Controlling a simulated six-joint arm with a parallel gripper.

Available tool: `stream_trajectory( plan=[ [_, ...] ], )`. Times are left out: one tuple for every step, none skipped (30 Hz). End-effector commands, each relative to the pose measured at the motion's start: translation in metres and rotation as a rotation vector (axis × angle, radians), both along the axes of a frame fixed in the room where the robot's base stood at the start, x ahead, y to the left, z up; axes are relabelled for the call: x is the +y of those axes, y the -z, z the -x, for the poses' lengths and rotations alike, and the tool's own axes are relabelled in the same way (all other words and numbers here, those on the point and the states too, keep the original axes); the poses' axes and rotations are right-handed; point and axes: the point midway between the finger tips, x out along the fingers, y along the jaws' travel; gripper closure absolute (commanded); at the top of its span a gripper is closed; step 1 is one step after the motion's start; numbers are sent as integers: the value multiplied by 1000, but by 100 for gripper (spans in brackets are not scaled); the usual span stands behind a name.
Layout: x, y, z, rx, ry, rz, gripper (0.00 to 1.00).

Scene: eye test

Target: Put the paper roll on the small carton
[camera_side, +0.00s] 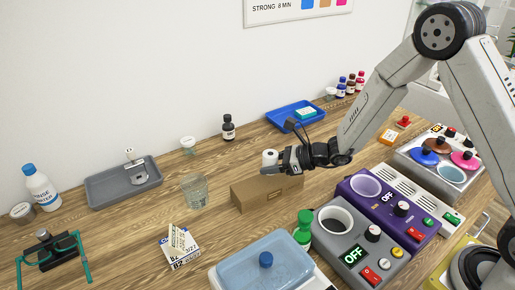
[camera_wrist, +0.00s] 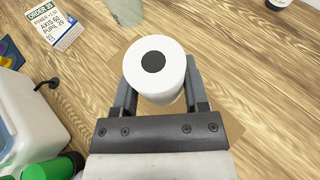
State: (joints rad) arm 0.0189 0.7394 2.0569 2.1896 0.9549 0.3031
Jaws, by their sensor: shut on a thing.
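The white paper roll (camera_side: 269,159) is held in my gripper (camera_side: 281,160) in the side view. In the wrist view the roll (camera_wrist: 156,68) sits between the two fingers, its round end with the dark core hole facing the camera. My gripper is shut on it. The small carton (camera_side: 262,195), a low brown box, stands on the table below the roll and fingers. The roll appears over the carton's top, which my gripper partly hides. I cannot tell whether the roll touches it. In the wrist view the roll and gripper hide most of the area beneath.
A glass (camera_side: 195,191) stands left of the carton. A green thing (camera_side: 304,228) and a grey device (camera_side: 350,240) stand in front and to the right. A purple device (camera_side: 390,205) is further right. A blue tray (camera_side: 296,116) lies behind. Bare table shows left of the glass.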

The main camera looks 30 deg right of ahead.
Motion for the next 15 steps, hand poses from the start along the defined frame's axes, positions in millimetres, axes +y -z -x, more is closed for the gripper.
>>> stream_trajectory(
  plan=[
    [0,0,0,0,0,0,100],
    [0,0,0,0,0,0,100],
    [0,0,0,0,0,0,100],
    [0,1,-1,0,0,0,100],
    [0,1,-1,0,0,0,100],
    [0,2,-2,0,0,0,100],
    [1,4,-3,0,0,0,100],
    [1,5,-4,1,0,0,100],
    [1,8,-5,2,-1,0,100],
    [1,10,-5,2,0,-1,100],
    [1,13,-5,4,0,-1,100],
    [1,18,-5,4,0,0,100],
    [1,20,-5,4,0,-1,100],
    [1,24,-5,3,1,0,100],
    [1,27,-5,3,1,-1,100]
  ],
)
